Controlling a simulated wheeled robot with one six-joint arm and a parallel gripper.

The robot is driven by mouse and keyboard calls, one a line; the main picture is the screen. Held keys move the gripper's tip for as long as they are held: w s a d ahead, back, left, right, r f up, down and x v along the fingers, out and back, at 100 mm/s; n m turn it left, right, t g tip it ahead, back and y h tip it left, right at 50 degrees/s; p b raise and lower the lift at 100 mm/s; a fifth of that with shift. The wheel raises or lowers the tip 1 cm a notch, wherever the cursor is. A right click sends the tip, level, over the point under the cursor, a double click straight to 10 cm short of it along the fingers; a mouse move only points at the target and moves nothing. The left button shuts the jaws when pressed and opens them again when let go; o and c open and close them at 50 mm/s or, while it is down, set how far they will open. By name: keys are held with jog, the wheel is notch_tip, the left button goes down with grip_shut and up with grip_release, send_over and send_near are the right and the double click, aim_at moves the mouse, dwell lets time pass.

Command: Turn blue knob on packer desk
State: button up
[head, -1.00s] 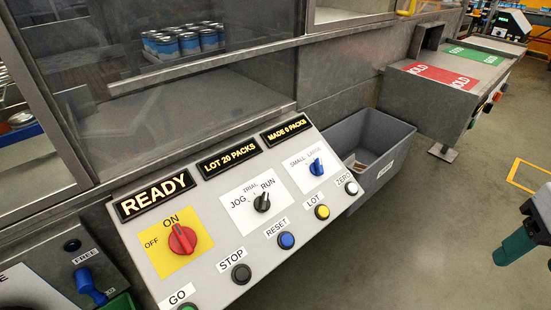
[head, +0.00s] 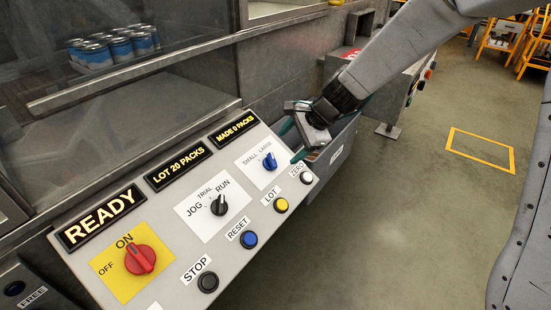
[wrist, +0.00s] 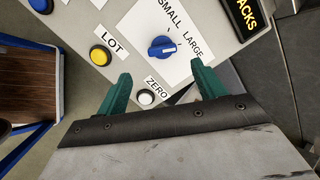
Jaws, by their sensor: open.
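The blue knob (head: 269,161) sits on a white plate marked SMALL and LARGE, at the right end of the grey sloping packer desk (head: 228,232). The blue knob (wrist: 162,47) also shows in the wrist view, beyond the fingertips and near the middle between them. Its white pointer mark is on the side toward the LARGE label. My gripper (head: 297,140) is open, with green fingers, just right of the knob above the desk edge. In the wrist view the open gripper (wrist: 160,75) has nothing between its fingers and is apart from the knob.
A black JOG/TRIAL/RUN knob (head: 219,205) and a red ON/OFF knob (head: 140,258) are on the same desk. The yellow LOT button (head: 281,204) and white ZERO button (head: 306,178) lie close below the blue knob. A grey bin (head: 345,140) stands behind my gripper.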

aim_at(274, 159)
jog(key=x, duration=0.9)
jog(key=shift+w, duration=0.3)
jog(key=c, duration=1)
